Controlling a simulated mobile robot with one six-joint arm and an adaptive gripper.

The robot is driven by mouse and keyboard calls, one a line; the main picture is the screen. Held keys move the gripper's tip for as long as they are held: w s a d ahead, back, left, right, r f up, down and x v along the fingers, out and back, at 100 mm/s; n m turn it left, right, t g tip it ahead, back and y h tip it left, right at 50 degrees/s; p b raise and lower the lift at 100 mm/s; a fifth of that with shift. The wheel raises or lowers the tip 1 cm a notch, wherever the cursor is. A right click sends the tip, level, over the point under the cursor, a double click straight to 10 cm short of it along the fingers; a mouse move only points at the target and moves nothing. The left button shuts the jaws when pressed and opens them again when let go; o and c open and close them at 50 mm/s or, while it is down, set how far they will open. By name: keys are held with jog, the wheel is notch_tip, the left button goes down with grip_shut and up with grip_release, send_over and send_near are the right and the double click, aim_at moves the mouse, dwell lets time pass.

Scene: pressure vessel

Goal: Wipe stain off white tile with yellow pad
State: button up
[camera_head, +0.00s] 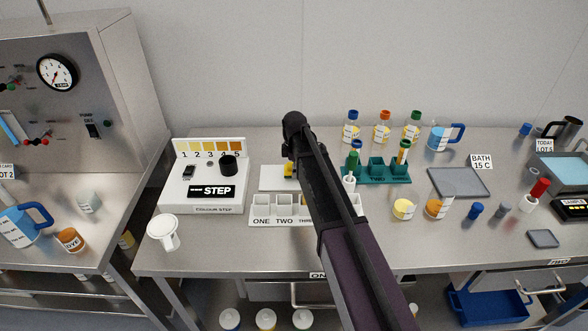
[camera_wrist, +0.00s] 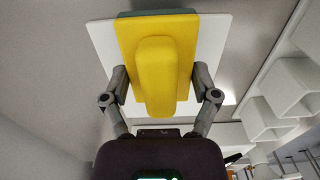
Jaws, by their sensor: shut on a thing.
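The yellow pad (camera_wrist: 185,28) fills the upper middle of the wrist view, with a raised yellow handle and a dark green edge at its top. My gripper (camera_wrist: 160,78) is shut on the handle, one finger at each side. The white tile (camera_wrist: 102,42) lies flat beyond the pad, its left and right parts showing. In the head view the white tile (camera_head: 270,180) lies on the steel bench, and a small part of the yellow pad (camera_head: 288,170) shows over it beside my arm. No stain is visible; the pad and my arm hide part of the tile. I cannot tell whether they touch.
A white compartment tray (camera_head: 262,222) stands just in front of the tile. A colour step stand (camera_head: 213,205) is to the left. A green rack (camera_head: 390,178) with capped tubes is close on the right, with several capped bottles (camera_head: 383,128) behind it.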

jog(key=shift+f+b, duration=0.4)
jog(key=shift+f, duration=0.3)
jog(key=shift+a+r+p, duration=0.25)
jog(key=shift+a+p, duration=0.05)
jog(key=shift+a, duration=1.6)
jog(key=shift+d+r, duration=0.1)
jog(key=shift+d, duration=1.85)
notch_tip(320, 180, up, 7)
jog(key=p, duration=0.7)
jog(key=shift+r, duration=0.2)
jog(key=shift+f, duration=0.25)
jog(key=shift+f+b, duration=2.8)
jog(key=shift+f, duration=0.05)
jog(key=shift+f+b, duration=1)
jog(key=shift+b, duration=0.05)
